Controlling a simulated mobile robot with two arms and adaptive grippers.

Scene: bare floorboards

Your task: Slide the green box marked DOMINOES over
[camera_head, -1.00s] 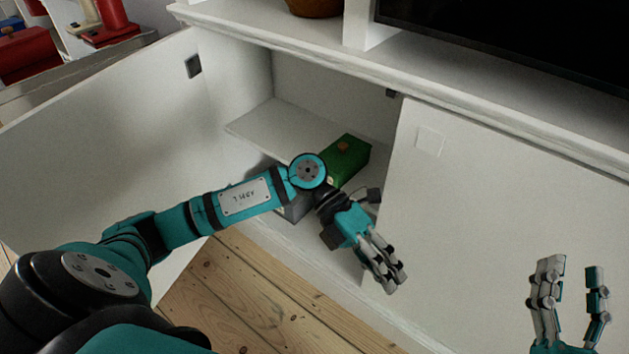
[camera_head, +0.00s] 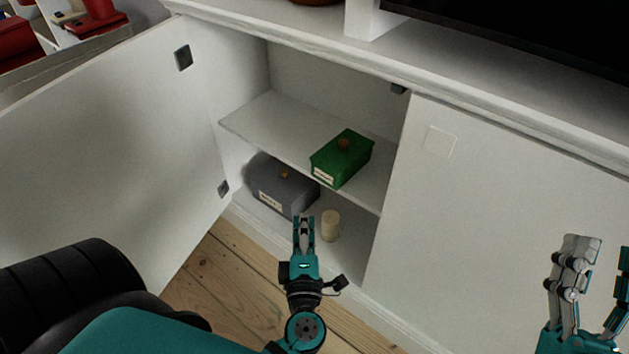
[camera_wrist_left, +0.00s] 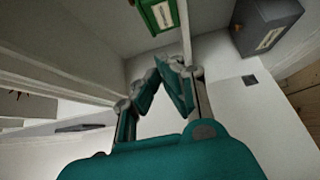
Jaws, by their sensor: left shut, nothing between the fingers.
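The green box (camera_head: 343,159) with an orange-brown knob and a white label sits on the cabinet's upper shelf (camera_head: 262,128), towards its right end. Its label is too small to read in the head view. The green box also shows at the top of the left wrist view (camera_wrist_left: 160,14). My left gripper (camera_head: 304,218) is shut and empty, in front of the open cabinet and below the green box, apart from it. My right gripper (camera_head: 597,262) is at the lower right, fingers apart, with nothing between them, in front of the closed door.
A grey box (camera_head: 282,187) with a knob and label stands on the cabinet floor, beside a cream cylinder (camera_head: 331,226). The open left door (camera_head: 110,140) swings out to the left. The closed right door (camera_head: 470,200) bounds the opening. Wooden floorboards (camera_head: 215,285) lie below.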

